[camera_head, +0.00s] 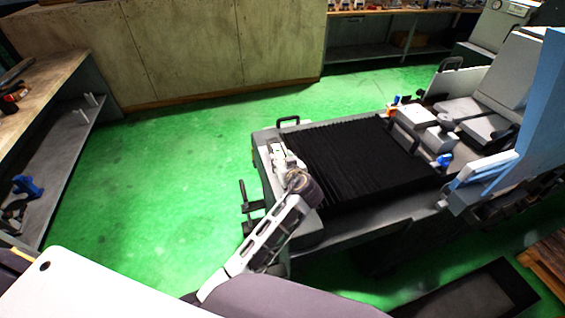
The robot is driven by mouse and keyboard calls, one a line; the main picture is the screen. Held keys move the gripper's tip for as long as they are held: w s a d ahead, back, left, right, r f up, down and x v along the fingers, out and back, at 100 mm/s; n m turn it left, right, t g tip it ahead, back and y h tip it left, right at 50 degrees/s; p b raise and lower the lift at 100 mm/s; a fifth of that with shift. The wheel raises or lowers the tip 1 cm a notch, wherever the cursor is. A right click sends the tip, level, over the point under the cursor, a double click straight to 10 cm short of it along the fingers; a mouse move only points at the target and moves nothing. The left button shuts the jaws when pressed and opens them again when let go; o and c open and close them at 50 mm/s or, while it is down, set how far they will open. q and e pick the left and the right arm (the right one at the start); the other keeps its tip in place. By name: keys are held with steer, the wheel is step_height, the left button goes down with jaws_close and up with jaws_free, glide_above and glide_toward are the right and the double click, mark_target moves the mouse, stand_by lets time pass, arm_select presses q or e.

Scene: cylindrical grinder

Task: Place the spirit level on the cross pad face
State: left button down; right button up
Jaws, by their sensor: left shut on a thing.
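My left arm comes in from the bottom and reaches up to the near left end of the grinder (355,150). My left gripper (281,160) is at its far end, over the grey end of the machine beside the black bellows cover. It is shut on the spirit level, which is small here and mostly hidden by the gripper and wrist. I cannot make out the level's outline, nor whether it touches the surface below. The cross pad face cannot be told apart from the machine end around the gripper. My right gripper is not in view.
Left of the machine the green floor (150,180) is free. A workbench (40,90) with tools stands at the left. A black handle (289,121) and a handwheel-like lever (247,200) stick out near the gripper.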

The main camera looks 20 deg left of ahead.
arm_select(q)
steer(key=shift+w+f, duration=0.1)
steer(key=shift+f, duration=0.2)
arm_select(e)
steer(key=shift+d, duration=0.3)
arm_select(q)
steer(key=shift+f, duration=0.15)
steer(key=c, duration=1.2)
jaws_free()
steer(key=shift+f, duration=0.2)
steer(key=o, duration=0.4)
steer(key=shift+o, duration=0.2)
steer(key=shift+r, duration=0.1)
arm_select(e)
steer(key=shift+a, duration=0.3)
